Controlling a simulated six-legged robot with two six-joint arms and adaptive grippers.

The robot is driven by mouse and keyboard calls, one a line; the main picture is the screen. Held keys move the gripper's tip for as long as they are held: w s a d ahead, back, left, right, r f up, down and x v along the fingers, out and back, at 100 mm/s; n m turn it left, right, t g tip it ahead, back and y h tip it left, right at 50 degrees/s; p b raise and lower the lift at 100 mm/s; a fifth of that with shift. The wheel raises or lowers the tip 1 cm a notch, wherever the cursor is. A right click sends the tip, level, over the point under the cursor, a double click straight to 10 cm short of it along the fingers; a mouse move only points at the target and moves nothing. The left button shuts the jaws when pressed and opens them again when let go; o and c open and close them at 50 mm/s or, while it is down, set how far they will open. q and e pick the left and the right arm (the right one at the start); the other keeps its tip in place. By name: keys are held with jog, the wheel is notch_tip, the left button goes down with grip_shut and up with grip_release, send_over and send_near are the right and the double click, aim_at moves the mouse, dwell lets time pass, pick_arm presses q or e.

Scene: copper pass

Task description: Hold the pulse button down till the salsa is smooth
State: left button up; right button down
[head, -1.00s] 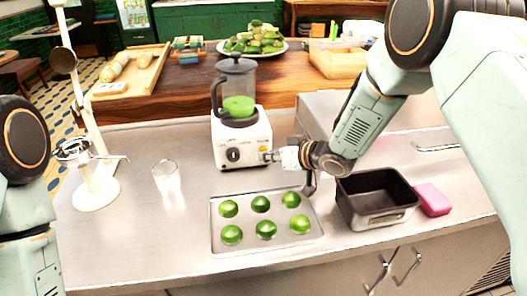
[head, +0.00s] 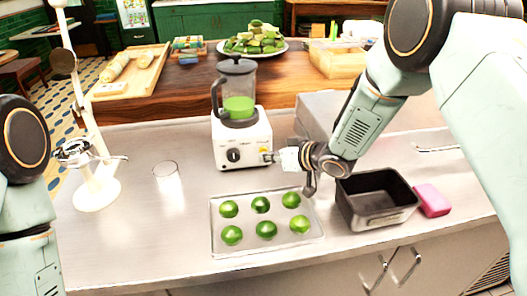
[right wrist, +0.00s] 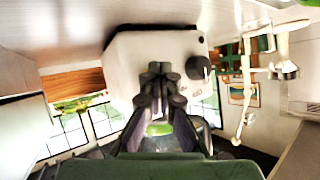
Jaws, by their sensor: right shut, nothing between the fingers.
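The blender has a white base (head: 228,150) with a dark dial (head: 233,155) and a dark-lidded clear jug (head: 218,95). Green salsa (head: 239,108) fills the lower jug and looks even in colour, though fine texture is too small to tell. My right gripper (head: 273,157) is shut and empty, its tips at the right of the base's front, by a small yellow button (head: 266,150). Whether they press it I cannot tell. In the right wrist view the shut fingers (right wrist: 160,72) overlap the white base (right wrist: 122,62). My left gripper is out of view.
A tray (head: 217,245) of several green limes lies in front of the blender. A black tin (head: 360,218) and pink sponge (head: 432,200) are at right. A clear glass (head: 166,175) and white lever stand (head: 97,192) are at left.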

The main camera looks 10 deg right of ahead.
jog(key=shift+s, duration=0.6)
jog(key=shift+s+p, duration=0.9)
jog(key=shift+s, duration=1.6)
jog(key=shift+r, duration=0.15)
